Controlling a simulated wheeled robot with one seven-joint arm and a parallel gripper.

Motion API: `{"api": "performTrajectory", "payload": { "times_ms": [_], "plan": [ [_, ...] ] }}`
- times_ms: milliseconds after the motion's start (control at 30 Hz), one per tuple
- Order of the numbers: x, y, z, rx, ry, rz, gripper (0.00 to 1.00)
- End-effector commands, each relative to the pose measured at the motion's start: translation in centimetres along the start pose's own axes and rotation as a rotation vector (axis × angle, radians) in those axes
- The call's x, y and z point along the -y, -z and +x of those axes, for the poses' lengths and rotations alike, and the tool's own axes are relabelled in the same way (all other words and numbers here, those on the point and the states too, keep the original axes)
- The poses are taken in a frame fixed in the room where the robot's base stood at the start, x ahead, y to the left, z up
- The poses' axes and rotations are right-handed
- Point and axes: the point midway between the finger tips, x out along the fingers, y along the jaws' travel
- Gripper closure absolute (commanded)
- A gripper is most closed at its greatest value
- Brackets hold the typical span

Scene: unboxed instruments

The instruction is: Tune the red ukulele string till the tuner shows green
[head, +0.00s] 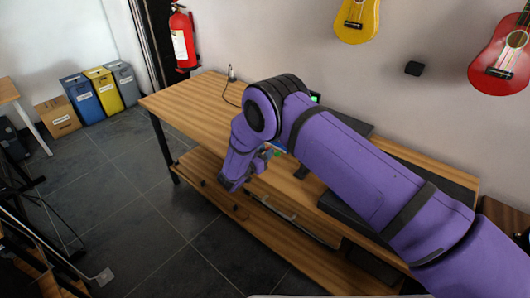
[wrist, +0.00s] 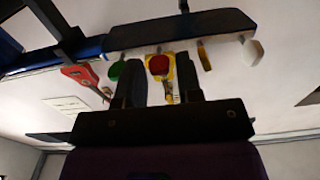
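In the wrist view, several coloured pegs sit in a row under a dark bar (wrist: 185,28): a green peg (wrist: 117,70), a red peg (wrist: 158,65), a yellow one (wrist: 205,55) and a white one (wrist: 251,52). My gripper (wrist: 159,72) is open, its two dark fingers either side of the red peg, with a gap showing between them. I cannot tell whether either finger touches it. In the head view my arm hides most of the instrument; only small coloured spots (head: 276,154) show beside my wrist. A small green-lit display (head: 315,98) shows behind my arm.
A red ukulele (head: 498,68) and a yellow ukulele (head: 357,20) hang on the wall behind. A fire extinguisher (head: 182,40) and several bins (head: 82,98) stand left. The floor in front is clear.

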Motion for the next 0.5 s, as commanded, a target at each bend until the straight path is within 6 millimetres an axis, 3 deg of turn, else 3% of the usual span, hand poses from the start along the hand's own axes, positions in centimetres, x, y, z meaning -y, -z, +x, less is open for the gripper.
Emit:
{"api": "performTrajectory", "payload": {
  "times_ms": [167, 300, 500],
  "plan": [
    [0.0, 0.0, 0.01, 0.0, 0.0, 0.0, 0.67],
    [0.0, 0.0, 0.0, 0.0, 0.0, 0.0, 0.99],
    [0.0, 0.0, 0.0, 0.0, 0.0, 0.005, 1.0]
  ]
}}
